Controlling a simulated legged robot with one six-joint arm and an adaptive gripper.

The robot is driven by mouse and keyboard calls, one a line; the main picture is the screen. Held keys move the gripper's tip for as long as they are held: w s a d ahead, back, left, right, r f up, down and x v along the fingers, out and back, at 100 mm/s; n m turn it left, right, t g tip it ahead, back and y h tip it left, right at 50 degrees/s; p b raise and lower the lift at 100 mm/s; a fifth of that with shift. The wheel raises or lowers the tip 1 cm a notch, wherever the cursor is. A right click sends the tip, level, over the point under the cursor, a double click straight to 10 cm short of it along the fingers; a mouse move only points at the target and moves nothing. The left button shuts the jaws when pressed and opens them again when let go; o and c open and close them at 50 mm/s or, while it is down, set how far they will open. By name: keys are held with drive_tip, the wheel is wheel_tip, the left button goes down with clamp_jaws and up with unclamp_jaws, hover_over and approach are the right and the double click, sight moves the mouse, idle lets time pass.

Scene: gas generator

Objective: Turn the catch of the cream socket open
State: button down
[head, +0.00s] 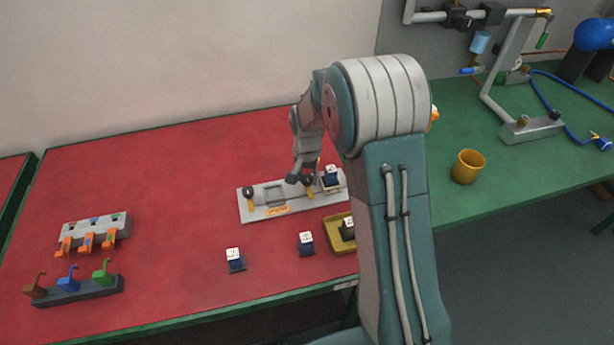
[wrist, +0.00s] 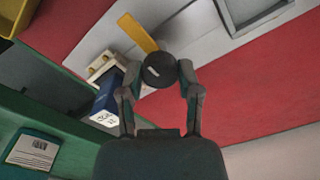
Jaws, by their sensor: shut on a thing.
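A grey panel (head: 262,211) lies on the red table and carries two black round knobs with yellow levers. My gripper (head: 300,180) reaches down to the right-hand knob. In the wrist view, my gripper (wrist: 160,82) is shut on this black knob (wrist: 158,68), with a fingertip at each side. Its yellow lever (wrist: 138,32) points up and left in that view. Beside the knob is a small cream socket (wrist: 103,64) with brass-coloured parts. A blue block with a white label (wrist: 107,100) sits against it and partly covers it. The left-hand knob (head: 248,192) stands free.
Two loose dark-blue blocks (head: 235,260) (head: 306,243) stand in front of the panel. A yellow tray (head: 340,246) holds another, partly behind my arm. A rack with orange parts (head: 95,232) and a hook stand (head: 78,288) are at left. A yellow cup (head: 467,166) stands on the green bench.

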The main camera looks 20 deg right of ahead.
sight(306, 177)
drive_tip(key=shift+c, duration=1.5)
unclamp_jaws()
drive_tip(key=shift+w, duration=0.1)
wheel_tip(306, 177, up, 12)
drive_tip(key=shift+a, duration=0.1)
drive_tip(key=s+r+n+t, duration=0.1)
drive_tip(key=s+r+n, duration=0.1)
drive_tip(key=s+r, duration=0.5)
drive_tip(key=s+r+n+t, duration=0.2)
drive_tip(key=s, duration=0.8)
drive_tip(key=s+r+n+t, duration=0.2)
drive_tip(key=s+n, duration=0.1)
drive_tip(key=s, duration=0.7)
drive_tip(key=shift+s+r+t, duration=0.3)
drive_tip(key=shift+s+r, duration=0.1)
